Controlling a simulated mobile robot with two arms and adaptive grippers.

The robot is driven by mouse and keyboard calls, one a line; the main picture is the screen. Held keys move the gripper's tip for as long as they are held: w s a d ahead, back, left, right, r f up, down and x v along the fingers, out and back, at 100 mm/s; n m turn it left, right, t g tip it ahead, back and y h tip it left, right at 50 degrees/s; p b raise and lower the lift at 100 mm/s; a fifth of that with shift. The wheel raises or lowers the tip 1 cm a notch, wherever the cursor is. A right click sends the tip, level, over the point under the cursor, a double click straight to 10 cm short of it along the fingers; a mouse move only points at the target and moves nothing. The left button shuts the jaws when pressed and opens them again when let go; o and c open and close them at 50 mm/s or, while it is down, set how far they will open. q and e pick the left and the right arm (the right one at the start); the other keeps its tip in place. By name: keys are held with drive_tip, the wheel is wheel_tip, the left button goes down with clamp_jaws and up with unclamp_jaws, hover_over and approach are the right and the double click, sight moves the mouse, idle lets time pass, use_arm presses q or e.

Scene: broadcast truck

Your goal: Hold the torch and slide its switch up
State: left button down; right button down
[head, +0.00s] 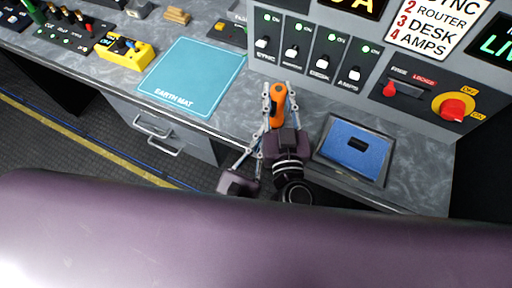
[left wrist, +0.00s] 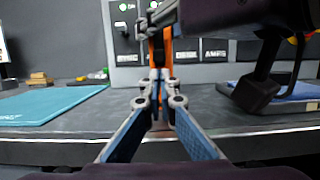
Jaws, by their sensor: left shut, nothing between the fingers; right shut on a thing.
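The orange torch (head: 278,108) is held upright in my right gripper (head: 279,97), whose fingers close on its two sides. In the left wrist view the orange torch (left wrist: 168,48) shows partly, behind the fingers. My left gripper (head: 260,142) is shut and empty, just left of and nearer than the torch. In the left wrist view its fingertips (left wrist: 157,82) meet low in front of the torch; I cannot tell if they touch it. The torch's switch cannot be made out.
The teal earth mat (head: 197,76) lies left on the grey worktop. A blue pad in a dark frame (head: 354,151) is at right. Behind stands a panel with several switches (head: 320,52) and a red knob (head: 453,109). A yellow box (head: 126,51) is far left.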

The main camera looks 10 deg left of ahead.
sight(271, 115)
use_arm(q)
drive_tip(key=shift+x, duration=1.05)
drive_tip(key=shift+r, duration=1.35)
drive_tip(key=shift+s, duration=0.15)
